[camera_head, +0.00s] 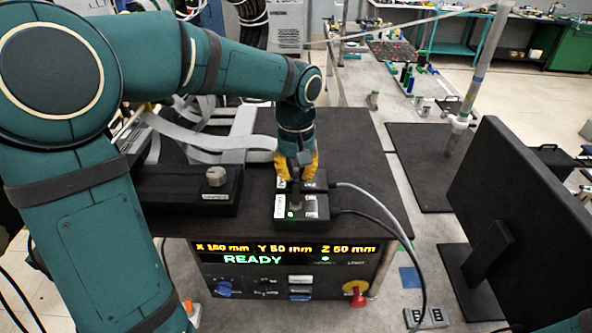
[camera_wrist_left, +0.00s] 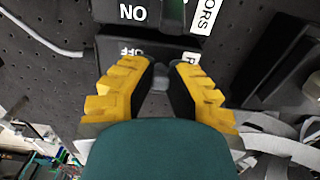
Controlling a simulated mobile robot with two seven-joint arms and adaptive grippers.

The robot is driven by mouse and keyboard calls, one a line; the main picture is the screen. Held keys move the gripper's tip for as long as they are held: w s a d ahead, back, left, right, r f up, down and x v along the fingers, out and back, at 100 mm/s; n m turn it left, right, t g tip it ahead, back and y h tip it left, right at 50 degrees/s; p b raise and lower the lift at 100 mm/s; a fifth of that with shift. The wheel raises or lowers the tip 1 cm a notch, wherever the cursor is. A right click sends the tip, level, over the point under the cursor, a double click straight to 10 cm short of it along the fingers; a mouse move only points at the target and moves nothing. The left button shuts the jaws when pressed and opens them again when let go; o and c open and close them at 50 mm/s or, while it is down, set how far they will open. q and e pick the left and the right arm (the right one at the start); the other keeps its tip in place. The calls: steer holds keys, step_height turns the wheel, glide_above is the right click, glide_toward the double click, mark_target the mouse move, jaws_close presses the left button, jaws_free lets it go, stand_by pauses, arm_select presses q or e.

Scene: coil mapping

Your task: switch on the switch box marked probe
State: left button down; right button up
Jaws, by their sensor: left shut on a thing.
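My left gripper (camera_head: 297,166) comes down from above with yellow fingers onto the farther of two small black switch boxes. That farther box (camera_head: 318,183) is partly hidden by the fingers. In the left wrist view it shows an "OFF" label and a label starting with "P" (camera_wrist_left: 192,58); the rest is covered. The fingers (camera_wrist_left: 160,80) are shut on a small grey lever tip on this box. The nearer switch box (camera_head: 296,209) has a green light and an upright lever; its label ends in "ORS" in the left wrist view (camera_wrist_left: 206,15). My right gripper is out of view.
Both boxes sit on a black perforated table (camera_head: 375,200). A black block with a metal knob (camera_head: 215,177) stands to the left. Cables run right from the boxes. A control panel reading "READY" (camera_head: 285,258) is below, and a dark monitor (camera_head: 530,205) stands at the right.

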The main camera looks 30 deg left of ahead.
arm_select(q)
steer(key=p, duration=0.1)
steer(key=g+p, duration=0.1)
steer(key=p, duration=0.1)
steer(key=g+h+p, duration=0.1)
steer(key=shift+w+a+r+p, duration=0.2)
steer(key=shift+w+r+p, duration=0.05)
steer(key=shift+w+p, duration=0.05)
steer(key=shift+w+g+h+p, duration=0.15)
steer(key=shift+g+h+p, duration=0.15)
steer(key=shift+g+p, duration=0.1)
steer(key=shift+w+a+f+g+h, duration=0.25)
steer(key=shift+g+h, duration=0.25)
steer(key=shift+g, duration=0.2)
steer(key=g, duration=0.1)
steer(key=g+h, duration=0.1)
steer(key=w+g+h, duration=0.1)
steer(key=g, duration=0.1)
steer(key=shift+a+f, duration=0.15)
steer(key=shift+a, duration=0.15)
steer(key=shift+h, duration=0.4)
steer(key=c, duration=0.9)
jaws_free()
steer(key=shift+w, duration=0.1)
steer(key=shift+c, duration=0.2)
